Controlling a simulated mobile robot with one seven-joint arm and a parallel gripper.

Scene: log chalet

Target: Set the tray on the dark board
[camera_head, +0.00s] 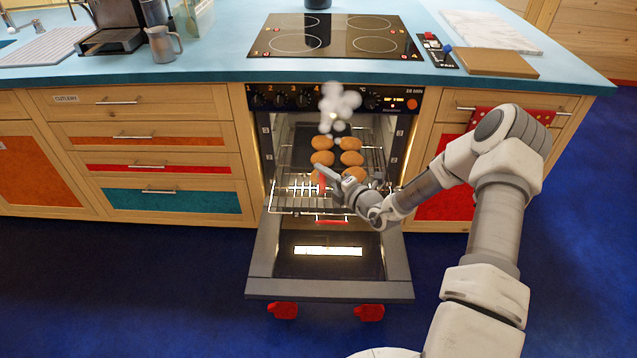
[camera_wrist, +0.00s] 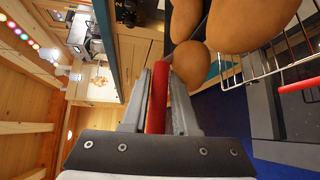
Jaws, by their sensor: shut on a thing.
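The dark tray (camera_head: 307,133) holds several round brown buns (camera_head: 322,158) and sits on the wire rack inside the open oven. My gripper (camera_head: 322,178) is at the tray's front end, shut on a red handle (camera_wrist: 157,97) that shows between its fingers in the wrist view. Buns (camera_wrist: 190,65) show just beyond the fingertips there. Most of the tray is hidden by the buns and my gripper. The brown board (camera_head: 495,63), darker than the pale slab behind it, lies bare on the counter right of the hob.
The oven door (camera_head: 330,290) hangs open, with the wire rack (camera_head: 290,200) above it. White steam (camera_head: 338,105) rises under the oven's control panel. The hob (camera_head: 335,38) is on the blue counter. A pale marble slab (camera_head: 490,30) and a knobbed strip (camera_head: 435,50) lie near the brown board.

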